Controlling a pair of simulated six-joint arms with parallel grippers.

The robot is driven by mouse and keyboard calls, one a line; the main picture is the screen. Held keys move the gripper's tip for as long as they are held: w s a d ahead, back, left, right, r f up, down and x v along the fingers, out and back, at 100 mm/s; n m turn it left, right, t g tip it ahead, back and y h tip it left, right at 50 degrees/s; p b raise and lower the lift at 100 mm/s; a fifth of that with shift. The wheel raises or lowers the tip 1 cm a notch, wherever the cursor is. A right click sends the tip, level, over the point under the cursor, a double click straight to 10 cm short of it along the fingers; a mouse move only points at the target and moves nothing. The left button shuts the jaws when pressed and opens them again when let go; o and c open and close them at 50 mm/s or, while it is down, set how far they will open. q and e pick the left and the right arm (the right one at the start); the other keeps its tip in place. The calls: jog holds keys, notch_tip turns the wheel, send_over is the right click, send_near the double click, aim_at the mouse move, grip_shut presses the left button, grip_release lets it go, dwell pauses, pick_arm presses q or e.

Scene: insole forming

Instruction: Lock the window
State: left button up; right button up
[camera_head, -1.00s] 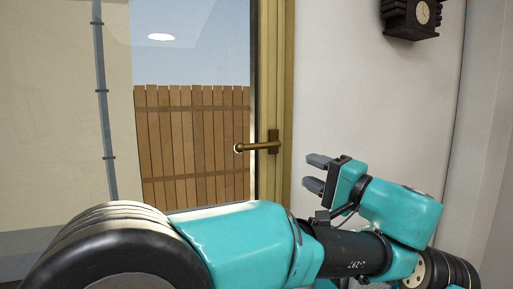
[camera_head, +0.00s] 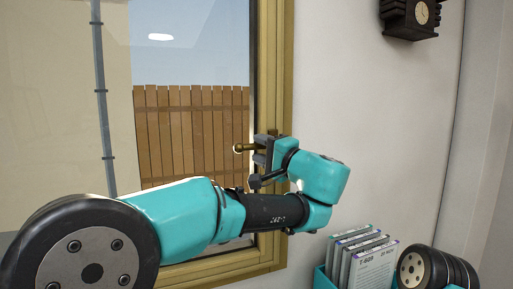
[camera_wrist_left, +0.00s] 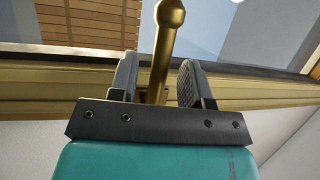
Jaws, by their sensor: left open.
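The brass window handle (camera_head: 240,148) lies horizontally across the gold window frame (camera_head: 283,80), with its rounded end pointing left over the glass. My left gripper (camera_head: 260,149) is at the handle, its fingers open and reaching toward the glass. It hides the handle's base in the head view. In the left wrist view, the handle (camera_wrist_left: 168,40) runs between the two spread fingers of my left gripper (camera_wrist_left: 157,68), closer to the left finger. I cannot tell whether either finger touches it. The right gripper is not in view.
A teal box (camera_head: 322,278) with grey boxed items (camera_head: 372,268) stands at the lower right. A dark wall clock (camera_head: 410,18) hangs at the upper right. The white wall right of the frame is bare. A wooden fence (camera_head: 190,130) shows outside the glass.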

pick_arm(q)
jog(key=shift+x, duration=0.95)
grip_shut()
